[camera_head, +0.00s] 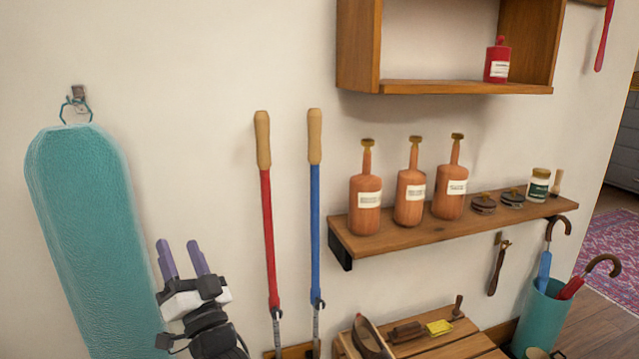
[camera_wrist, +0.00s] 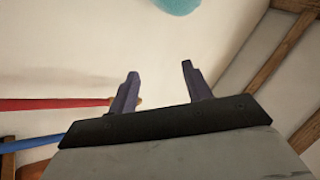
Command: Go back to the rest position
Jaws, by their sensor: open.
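My gripper (camera_head: 183,259) is at the lower left in the head view, in front of the right edge of a teal ironing board (camera_head: 85,200) hung on a wall hook. Its two purple fingers point up and stand apart, with nothing between them. In the wrist view the gripper (camera_wrist: 158,85) is also open and empty, with pale wall beyond the fingers. A rounded teal shape (camera_wrist: 180,5) shows at the top edge of that view.
A red-shafted tool (camera_head: 267,210) and a blue-shafted tool (camera_head: 315,210) lean right of my gripper. A wall shelf (camera_head: 400,236) carries several bottles and jars. Below are a wooden bench (camera_head: 460,338) and a teal umbrella stand (camera_head: 540,315). Wall above my gripper is clear.

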